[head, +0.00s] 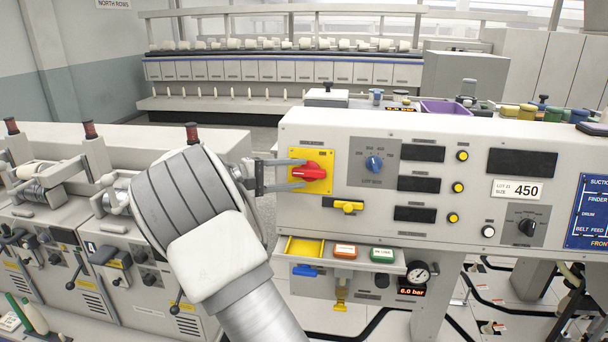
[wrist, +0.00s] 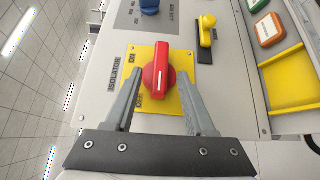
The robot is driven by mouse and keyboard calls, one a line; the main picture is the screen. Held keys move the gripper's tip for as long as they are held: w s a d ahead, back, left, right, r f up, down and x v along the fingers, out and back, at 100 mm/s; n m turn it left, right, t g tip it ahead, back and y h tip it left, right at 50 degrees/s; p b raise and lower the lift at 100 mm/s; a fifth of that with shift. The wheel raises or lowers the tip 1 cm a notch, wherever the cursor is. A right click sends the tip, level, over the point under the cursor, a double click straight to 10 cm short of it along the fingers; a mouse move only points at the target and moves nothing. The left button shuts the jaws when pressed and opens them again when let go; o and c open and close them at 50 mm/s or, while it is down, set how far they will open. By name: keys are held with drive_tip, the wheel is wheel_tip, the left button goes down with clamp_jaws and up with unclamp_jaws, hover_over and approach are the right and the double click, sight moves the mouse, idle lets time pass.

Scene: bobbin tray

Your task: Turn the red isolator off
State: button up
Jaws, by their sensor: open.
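The red isolator (head: 306,171) is a rotary knob on a yellow plate (head: 323,155) at the left end of the grey control panel. In the wrist view the red knob (wrist: 158,76) has a white line along its handle. The labels ON and OFF show on the plate (wrist: 182,101) beside it. The handle lies roughly horizontal in the head view, slightly tilted. My gripper (head: 297,174) reaches in from the left, its fingers above and below the knob. In the wrist view my gripper (wrist: 160,88) is open, with a finger either side and visible gaps to the knob.
A blue selector knob (head: 374,164) sits right of the isolator, and a yellow lever (head: 348,207) lies below it. Machines with red-topped posts stand at left.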

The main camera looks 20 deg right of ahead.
drive_tip(key=a+r, duration=0.2)
drive_tip(key=a, duration=1.2)
drive_tip(key=shift+s+a+b, duration=0.25)
drive_tip(key=shift+b, duration=0.2)
drive_tip(key=s+d+f+y, duration=0.1)
drive_tip(key=s+d+y, duration=0.75)
drive_tip(key=s, duration=0.45)
drive_tip(key=s+a+f+m+t+y, duration=0.1)
drive_tip(key=s+a+y, duration=0.1)
drive_tip(key=s, duration=0.4)
drive_tip(key=s+a+f+m+t+y, duration=0.1)
drive_tip(key=s+a+f+t+y, duration=0.1)
drive_tip(key=s, duration=0.5)
drive_tip(key=s+a+f+m+t+y, duration=0.1)
drive_tip(key=s+a+t+y, duration=0.1)
drive_tip(key=s+y, duration=0.2)
drive_tip(key=shift+s+a+f, duration=0.25)
drive_tip(key=shift+s+a, duration=0.15)
drive_tip(key=shift+s, duration=1.2)
